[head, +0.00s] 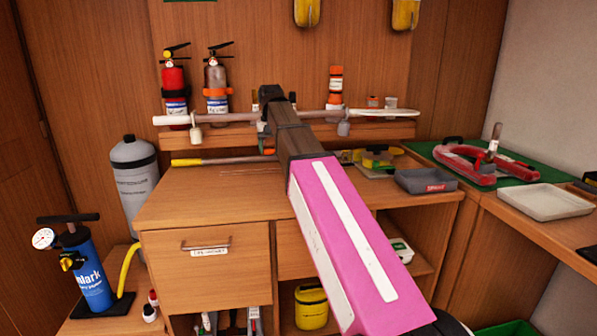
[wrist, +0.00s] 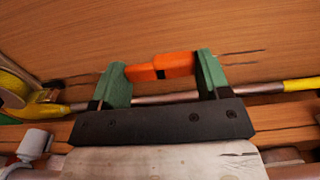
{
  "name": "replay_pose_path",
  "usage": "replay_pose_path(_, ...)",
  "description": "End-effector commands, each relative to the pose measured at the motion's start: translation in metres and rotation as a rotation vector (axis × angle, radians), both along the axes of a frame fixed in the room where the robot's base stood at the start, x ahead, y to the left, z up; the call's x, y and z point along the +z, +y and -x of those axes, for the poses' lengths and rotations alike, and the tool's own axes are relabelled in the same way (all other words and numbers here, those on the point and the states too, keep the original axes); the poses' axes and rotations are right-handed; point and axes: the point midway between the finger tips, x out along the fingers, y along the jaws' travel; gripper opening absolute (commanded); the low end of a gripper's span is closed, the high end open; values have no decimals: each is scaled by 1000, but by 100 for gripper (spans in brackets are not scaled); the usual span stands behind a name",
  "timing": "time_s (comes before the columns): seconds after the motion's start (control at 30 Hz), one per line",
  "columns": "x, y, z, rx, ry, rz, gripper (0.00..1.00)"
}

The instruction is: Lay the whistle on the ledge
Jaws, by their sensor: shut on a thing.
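The orange whistle (wrist: 160,67) with a dark band is held between the two green fingers of my gripper (wrist: 165,75) in the wrist view. A little orange of the whistle (head: 269,151) also shows at the arm's tip in the head view. The fingers are closed on its two ends. The wooden ledge (head: 215,137) runs along the back wall, above the bench. My gripper is by the ledge's front edge, near its middle, seemingly lower than its top. My forearm hides part of the ledge, and the exact gap is unclear.
A long pole (head: 230,116) runs lengthwise over the ledge, with fire extinguishers (head: 216,85) behind it at left and an orange flare tube (head: 335,85) at right. A yellow-ended pole (head: 190,161) lies on the bench (head: 210,190). The bench front left is clear. A grey tray (head: 425,181) sits right.

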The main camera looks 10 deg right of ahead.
Motion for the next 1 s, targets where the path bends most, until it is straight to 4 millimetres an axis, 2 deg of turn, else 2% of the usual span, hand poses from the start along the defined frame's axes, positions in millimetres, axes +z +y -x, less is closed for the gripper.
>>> replay_pose_path(0.17, -5, -8, -2, -1, 1, 0, 48)
replay_pose_path(0.5, -44, -71, -21, -4, 1, 0, 48)
replay_pose_path(0.7, -63, -101, -31, -1, 0, 0, 48)
replay_pose_path(0.83, -69, -110, -33, -1, 0, 0, 48)
replay_pose_path(1.0, -77, -112, -33, 0, 1, 0, 48)
